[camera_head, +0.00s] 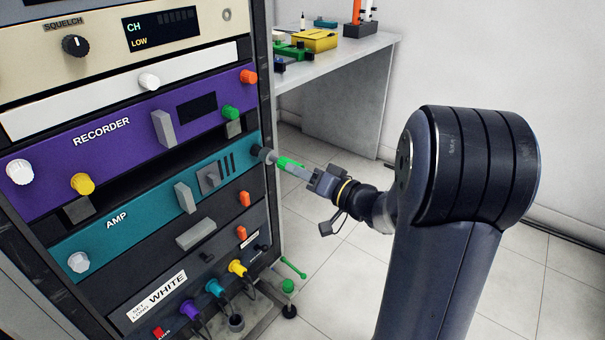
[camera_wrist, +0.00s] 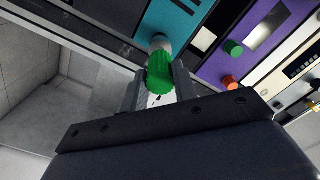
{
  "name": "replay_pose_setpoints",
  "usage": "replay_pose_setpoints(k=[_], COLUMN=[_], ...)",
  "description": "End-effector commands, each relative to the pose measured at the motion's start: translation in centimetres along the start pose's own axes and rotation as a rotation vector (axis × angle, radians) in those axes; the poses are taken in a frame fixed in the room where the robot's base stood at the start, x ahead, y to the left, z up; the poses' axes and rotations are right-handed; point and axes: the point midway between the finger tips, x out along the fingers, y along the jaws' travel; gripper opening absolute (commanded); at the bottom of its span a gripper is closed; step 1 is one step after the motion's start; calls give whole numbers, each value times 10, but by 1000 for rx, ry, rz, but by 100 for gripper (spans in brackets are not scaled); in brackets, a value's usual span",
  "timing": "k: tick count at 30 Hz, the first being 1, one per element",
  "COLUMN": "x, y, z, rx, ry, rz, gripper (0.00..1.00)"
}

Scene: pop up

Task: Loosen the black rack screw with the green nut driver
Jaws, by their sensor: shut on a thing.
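My gripper (camera_head: 300,172) is shut on the green nut driver (camera_head: 287,162) at the right edge of the rack. The driver lies level, its grey socket (camera_head: 266,155) pointing left at the right end of the teal AMP panel (camera_head: 142,214). A black round thing (camera_head: 256,150), probably the rack screw, shows at the socket's tip; socket and screw look touching or nearly so. In the wrist view the driver's green handle (camera_wrist: 160,74) sits between both fingers, with its pale grey end (camera_wrist: 160,42) at the panel's edge.
The purple RECORDER panel (camera_head: 140,125) is above, with an orange knob (camera_head: 248,77) and a green knob (camera_head: 230,112) near. A bench (camera_head: 345,55) with tools stands behind. Floor to the right is clear.

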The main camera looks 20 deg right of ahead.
Motion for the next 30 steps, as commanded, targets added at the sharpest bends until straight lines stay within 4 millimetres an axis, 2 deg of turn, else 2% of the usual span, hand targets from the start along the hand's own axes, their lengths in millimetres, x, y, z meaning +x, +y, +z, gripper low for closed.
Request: replay_pose_setpoints(k=[14, 30], x=[1, 16], y=[0, 0], z=[0, 0], rx=[0, -1], ry=[0, 0], rz=[-1, -1], gripper=[5, 5])
